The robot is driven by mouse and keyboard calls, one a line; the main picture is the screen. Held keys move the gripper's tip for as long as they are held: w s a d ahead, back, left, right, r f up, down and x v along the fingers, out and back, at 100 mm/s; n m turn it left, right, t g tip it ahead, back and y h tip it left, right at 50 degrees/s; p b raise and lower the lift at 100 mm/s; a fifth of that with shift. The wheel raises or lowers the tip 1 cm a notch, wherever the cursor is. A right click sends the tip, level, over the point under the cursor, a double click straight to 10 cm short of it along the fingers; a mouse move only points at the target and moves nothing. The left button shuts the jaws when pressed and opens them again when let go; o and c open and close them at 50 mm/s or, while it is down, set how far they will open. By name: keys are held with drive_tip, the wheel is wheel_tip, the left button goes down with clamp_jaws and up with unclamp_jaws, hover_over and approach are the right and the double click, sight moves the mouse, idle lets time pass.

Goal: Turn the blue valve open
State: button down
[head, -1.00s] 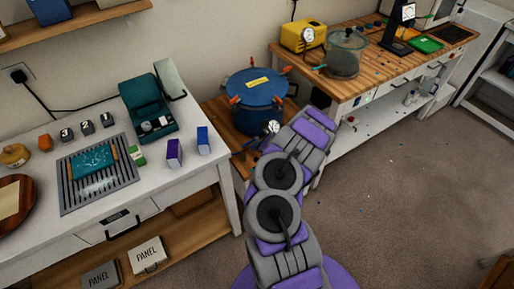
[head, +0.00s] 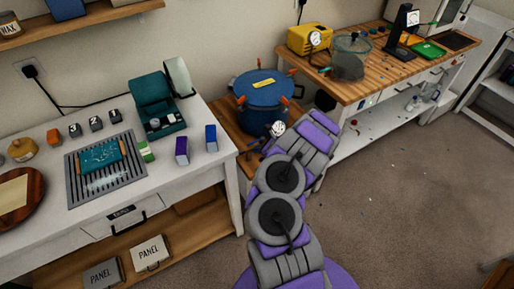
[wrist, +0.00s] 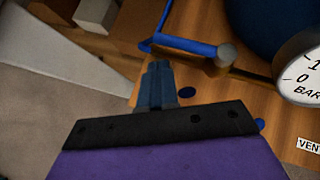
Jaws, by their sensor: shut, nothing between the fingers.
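The blue valve shows in the wrist view as a bright blue bar-shaped handle (wrist: 186,44) near a grey metal stub. In the head view small blue parts (head: 256,146) show beside the blue pressure pot (head: 265,117), partly covered by my arm. A round white gauge (head: 277,128) is on the pot's front; it also shows at the right edge of the wrist view (wrist: 304,72). My gripper (wrist: 157,68) is shut and empty, its fingertips below the blue handle in the wrist picture and apparently apart from it. My arm hides the gripper in the head view.
The pot stands on a low wooden stand (head: 222,117) between the white table (head: 190,187) on the left and the wooden bench (head: 372,81) on the right. A label starting "VENT" (wrist: 309,145) lies right of my gripper. The floor (head: 400,200) at right is open.

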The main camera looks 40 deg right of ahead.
drive_tip(key=s+a+r+p, duration=0.1)
drive_tip(key=s+r+p, duration=0.3)
drive_tip(key=s, duration=0.6)
drive_tip(key=shift+r, duration=1)
